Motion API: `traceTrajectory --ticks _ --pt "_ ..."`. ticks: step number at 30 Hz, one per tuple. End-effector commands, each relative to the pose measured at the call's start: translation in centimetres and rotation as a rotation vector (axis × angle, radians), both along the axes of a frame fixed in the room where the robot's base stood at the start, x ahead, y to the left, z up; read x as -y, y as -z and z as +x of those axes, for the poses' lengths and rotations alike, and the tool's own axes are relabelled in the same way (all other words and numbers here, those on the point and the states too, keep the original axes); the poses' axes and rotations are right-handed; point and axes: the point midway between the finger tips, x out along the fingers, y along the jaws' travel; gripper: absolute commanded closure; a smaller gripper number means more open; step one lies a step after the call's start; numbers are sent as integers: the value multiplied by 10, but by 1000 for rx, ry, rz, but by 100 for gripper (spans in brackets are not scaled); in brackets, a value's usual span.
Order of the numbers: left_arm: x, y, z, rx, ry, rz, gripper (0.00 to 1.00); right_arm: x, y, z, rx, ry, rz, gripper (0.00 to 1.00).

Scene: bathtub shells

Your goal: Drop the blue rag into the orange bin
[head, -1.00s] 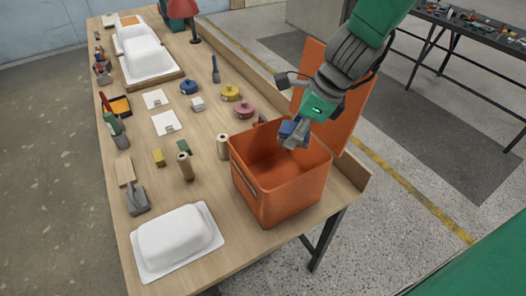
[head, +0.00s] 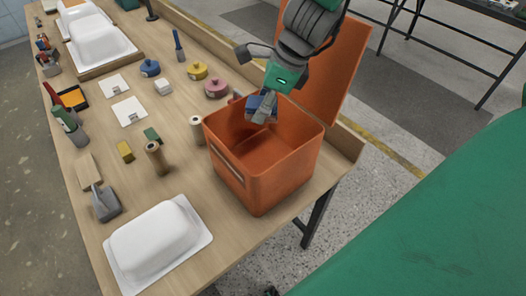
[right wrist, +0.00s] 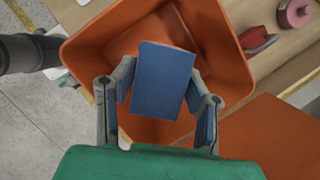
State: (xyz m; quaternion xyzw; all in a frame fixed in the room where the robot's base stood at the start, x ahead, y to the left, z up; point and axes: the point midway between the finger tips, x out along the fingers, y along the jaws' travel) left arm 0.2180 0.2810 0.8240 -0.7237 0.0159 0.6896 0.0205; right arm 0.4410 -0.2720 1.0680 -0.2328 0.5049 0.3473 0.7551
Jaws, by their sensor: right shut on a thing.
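The blue rag (right wrist: 162,80) is a flat blue block between the fingers of my right gripper (right wrist: 158,105). In the head view the rag (head: 254,103) is partly hidden by my right gripper (head: 264,108), which is shut on it. Both are over the mouth of the open orange bin (head: 262,178), toward its back left side. The bin stands on the near right part of the workbench, its lid (head: 335,65) raised behind it. In the right wrist view the bin's rim (right wrist: 233,75) surrounds the rag from above. My left gripper is not in view.
A white tub shell (head: 155,240) lies at the bench's near end. A red-handled tool (right wrist: 260,40) lies close to the bin.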

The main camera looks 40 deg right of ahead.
Motion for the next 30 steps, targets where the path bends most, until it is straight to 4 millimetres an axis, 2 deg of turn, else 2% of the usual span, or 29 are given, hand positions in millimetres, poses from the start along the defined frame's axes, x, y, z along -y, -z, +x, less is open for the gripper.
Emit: traceTrajectory --ticks 2,9,10,12,23,26,30 --pt "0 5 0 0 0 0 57 0 4 0 1 0 0 86" --pt "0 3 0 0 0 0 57 0 3 1 0 0 0 86" --pt "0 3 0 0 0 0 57 -1 3 1 -1 0 1 52" --pt "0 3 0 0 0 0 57 -1 3 1 0 0 0 35" --pt "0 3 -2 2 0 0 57 1 0 0 1 -1 1 35" --pt "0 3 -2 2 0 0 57 4 -11 -2 4 -2 -2 35" --pt "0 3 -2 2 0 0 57 12 -37 -9 7 -1 -4 35"
